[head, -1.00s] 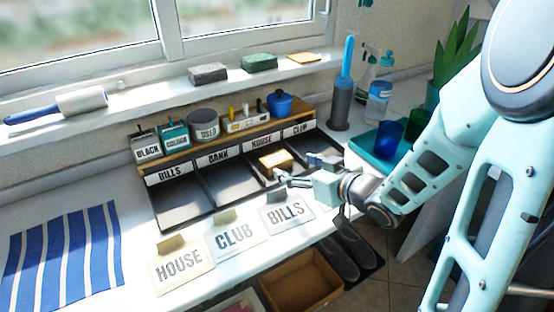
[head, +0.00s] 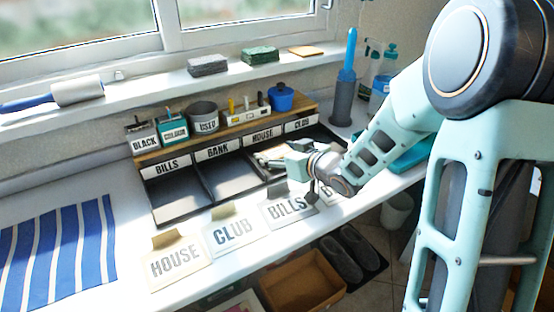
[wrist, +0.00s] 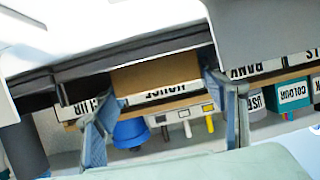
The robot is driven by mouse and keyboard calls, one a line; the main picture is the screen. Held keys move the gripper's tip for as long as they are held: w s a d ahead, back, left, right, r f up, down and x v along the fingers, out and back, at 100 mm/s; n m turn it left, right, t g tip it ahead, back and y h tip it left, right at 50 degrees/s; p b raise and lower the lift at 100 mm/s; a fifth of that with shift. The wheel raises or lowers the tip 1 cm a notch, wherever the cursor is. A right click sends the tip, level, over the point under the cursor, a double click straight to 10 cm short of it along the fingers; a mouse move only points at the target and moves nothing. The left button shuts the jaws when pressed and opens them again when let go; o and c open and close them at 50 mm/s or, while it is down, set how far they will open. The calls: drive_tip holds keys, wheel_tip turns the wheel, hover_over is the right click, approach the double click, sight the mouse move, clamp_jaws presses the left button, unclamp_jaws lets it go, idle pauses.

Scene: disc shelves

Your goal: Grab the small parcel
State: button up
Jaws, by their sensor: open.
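The small parcel, a tan box, sits in the HOUSE compartment of the dark sorting tray (head: 181,202). In the head view it is mostly hidden by my gripper (head: 268,160). In the wrist view, which looks upside down, the parcel (wrist: 155,78) shows as a brown block in front of the HOUSE label, between the two spread fingers of my gripper (wrist: 165,115). The fingers are open. I cannot tell whether either finger touches the parcel.
A wooden shelf (head: 225,132) behind the tray holds tins and a blue pot (head: 281,98). The BILLS and BANK compartments look empty. A striped cloth (head: 60,250) lies left.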

drive_tip(key=shift+c, duration=0.4)
drive_tip(key=c, duration=0.8)
drive_tip(key=shift+r, duration=0.2)
